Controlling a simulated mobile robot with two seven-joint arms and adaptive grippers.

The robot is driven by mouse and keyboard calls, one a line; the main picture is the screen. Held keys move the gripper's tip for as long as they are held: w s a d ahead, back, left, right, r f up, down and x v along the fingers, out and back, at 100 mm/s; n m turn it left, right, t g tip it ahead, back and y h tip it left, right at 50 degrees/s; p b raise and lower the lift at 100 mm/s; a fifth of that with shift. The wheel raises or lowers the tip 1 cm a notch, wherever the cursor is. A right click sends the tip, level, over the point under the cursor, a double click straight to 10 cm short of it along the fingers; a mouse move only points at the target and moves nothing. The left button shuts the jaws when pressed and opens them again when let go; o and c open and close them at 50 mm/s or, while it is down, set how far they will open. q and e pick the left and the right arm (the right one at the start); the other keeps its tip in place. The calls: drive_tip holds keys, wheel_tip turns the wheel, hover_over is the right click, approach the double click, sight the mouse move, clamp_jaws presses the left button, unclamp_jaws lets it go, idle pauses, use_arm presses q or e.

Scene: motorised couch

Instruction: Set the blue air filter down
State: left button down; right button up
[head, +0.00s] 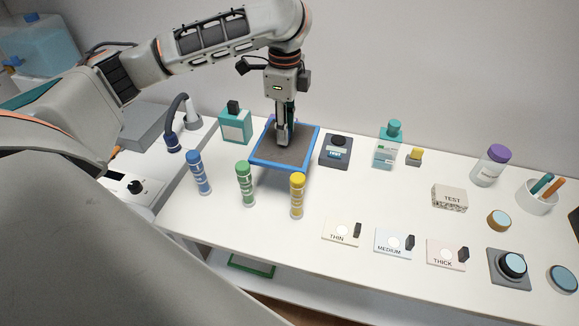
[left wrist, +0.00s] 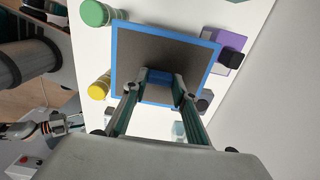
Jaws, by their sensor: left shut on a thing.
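The blue air filter (head: 262,153) has a square blue frame around a dark grey panel. My left gripper (head: 282,140) comes down from above, its fingers shut on the small blue grip at the filter's middle. The left wrist view shows the filter (left wrist: 140,48) and the gripper (left wrist: 160,78) on that grip. The filter looks roughly level over the white bench, with a shadow below its near edge; I cannot tell the exact gap. What looks like my right gripper (left wrist: 72,123) is small at the left wrist view's lower left, its fingers unclear.
Blue (head: 200,173), green (head: 245,184) and yellow (head: 297,196) tubes stand close in front of the filter. A teal bottle (head: 235,126) stands left of it, a dark gauge box (head: 336,150) right. THIN (head: 342,232), MEDIUM and THICK cards lie nearer the front edge.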

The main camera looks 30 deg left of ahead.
use_arm(q)
wheel_tip(320, 180, down, 9)
drive_tip(key=b, duration=0.3)
drive_tip(key=shift+r, duration=0.1)
wheel_tip(320, 180, down, 4)
drive_tip(key=shift+r+b, duration=0.2)
drive_tip(key=shift+b, duration=0.5)
drive_tip(key=shift+r, duration=0.15)
drive_tip(key=c, duration=1.6)
unclamp_jaws()
